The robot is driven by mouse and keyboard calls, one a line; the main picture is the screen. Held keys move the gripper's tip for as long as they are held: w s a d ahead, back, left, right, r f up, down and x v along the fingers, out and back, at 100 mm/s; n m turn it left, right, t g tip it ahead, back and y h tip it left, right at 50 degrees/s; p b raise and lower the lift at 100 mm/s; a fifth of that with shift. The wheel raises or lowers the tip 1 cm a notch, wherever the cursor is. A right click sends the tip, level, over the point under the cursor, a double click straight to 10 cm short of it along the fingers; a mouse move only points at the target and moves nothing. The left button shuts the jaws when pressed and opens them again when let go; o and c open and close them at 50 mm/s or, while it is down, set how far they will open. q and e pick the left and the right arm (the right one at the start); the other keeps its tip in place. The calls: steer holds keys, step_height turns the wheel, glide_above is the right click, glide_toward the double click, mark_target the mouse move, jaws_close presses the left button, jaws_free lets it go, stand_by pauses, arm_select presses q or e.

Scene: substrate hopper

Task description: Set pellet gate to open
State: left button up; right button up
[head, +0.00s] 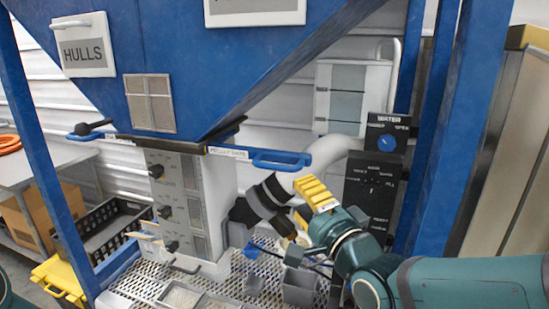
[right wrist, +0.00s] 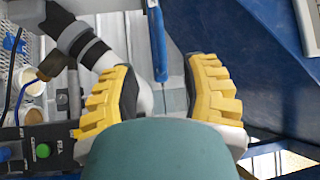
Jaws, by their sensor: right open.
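The pellet gate's blue handle (head: 280,160) sticks out to the right under the blue hopper, beside a small white label (head: 228,152) whose lettering is hard to read. My right gripper (head: 302,205) is open and empty, just below and right of the handle in the head view. In the right wrist view a blue bar (right wrist: 157,40), which looks like this handle, reaches down between the spread yellow fingers (right wrist: 163,85). I see no contact, and its depth relative to the fingertips is unclear. My left gripper is not in view.
A grey pipe with black bands (head: 265,198) runs close beside the right gripper. A black panel with a blue WATER knob (head: 386,142) stands to the right. Another blue handle (head: 84,136) is at left. Grey cups (head: 299,287) stand on the perforated tray below.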

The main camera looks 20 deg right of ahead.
mark_target(277, 169)
steer(key=p+x, duration=0.4)
steer(key=x, duration=0.8)
steer(key=shift+f, duration=0.1)
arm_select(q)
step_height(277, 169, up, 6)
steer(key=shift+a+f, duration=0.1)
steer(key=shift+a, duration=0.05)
arm_select(e)
jaws_close()
steer(key=shift+s, duration=0.1)
